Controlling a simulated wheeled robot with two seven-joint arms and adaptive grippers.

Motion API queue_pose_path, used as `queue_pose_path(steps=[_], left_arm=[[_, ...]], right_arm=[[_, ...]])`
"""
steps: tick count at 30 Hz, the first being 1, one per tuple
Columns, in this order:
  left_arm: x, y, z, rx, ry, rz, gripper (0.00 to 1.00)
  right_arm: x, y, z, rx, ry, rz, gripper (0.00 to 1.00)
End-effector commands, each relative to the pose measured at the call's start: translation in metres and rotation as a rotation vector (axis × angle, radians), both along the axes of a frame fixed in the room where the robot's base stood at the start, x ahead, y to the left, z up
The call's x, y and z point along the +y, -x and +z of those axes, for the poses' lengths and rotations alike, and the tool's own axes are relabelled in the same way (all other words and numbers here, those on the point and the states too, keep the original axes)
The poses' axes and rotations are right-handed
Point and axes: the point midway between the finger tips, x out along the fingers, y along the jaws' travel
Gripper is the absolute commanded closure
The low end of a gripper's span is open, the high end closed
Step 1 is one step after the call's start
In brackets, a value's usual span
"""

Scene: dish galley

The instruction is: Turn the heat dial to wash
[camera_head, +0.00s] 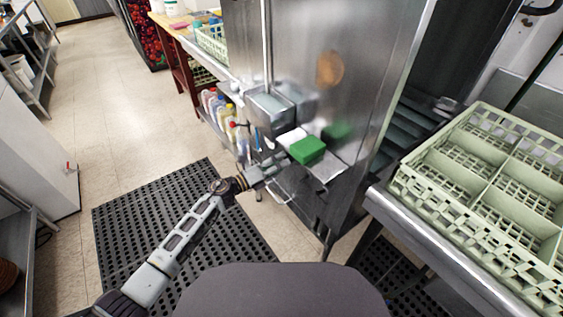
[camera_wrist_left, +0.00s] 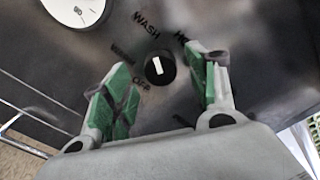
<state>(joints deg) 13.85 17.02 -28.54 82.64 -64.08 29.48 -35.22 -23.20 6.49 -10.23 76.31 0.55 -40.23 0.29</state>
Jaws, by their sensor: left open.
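The heat dial (camera_wrist_left: 151,75) is a round black knob with a white mark, on a steel panel in the left wrist view. Printed words surround it: WASH at its upper left, OFF below it, another at the left, and one partly covered at the upper right. I cannot tell which word the white mark points to. My left gripper (camera_wrist_left: 158,65) is open, its green-padded fingers on either side of the dial in the picture; contact cannot be told. In the head view my left gripper (camera_head: 265,173) is at the machine's front, and the dial cannot be made out. My right gripper is out of view.
A white round gauge (camera_wrist_left: 75,8) sits beside the dial. A green block (camera_head: 307,151) lies on a small steel shelf above the gripper. Bottles (camera_head: 222,108) stand on a low shelf at the left. A pale green rack (camera_head: 480,185) stands on the right counter.

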Motion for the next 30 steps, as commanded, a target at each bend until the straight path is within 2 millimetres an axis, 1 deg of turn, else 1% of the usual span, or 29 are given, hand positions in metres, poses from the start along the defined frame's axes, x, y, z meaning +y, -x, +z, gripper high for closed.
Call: queue_pose_path(steps=[21, 25, 30], left_arm=[[0.069, 0.05, -0.001, 0.001, -0.001, 0.0, 0.42], [0.078, 0.056, -0.001, 0.001, -0.001, 0.001, 0.42], [0.083, 0.06, 0.0, 0.0, 0.0, 0.0, 0.42]], right_arm=[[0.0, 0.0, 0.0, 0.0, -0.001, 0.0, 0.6], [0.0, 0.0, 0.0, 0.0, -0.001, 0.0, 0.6], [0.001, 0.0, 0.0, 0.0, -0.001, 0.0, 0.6]])
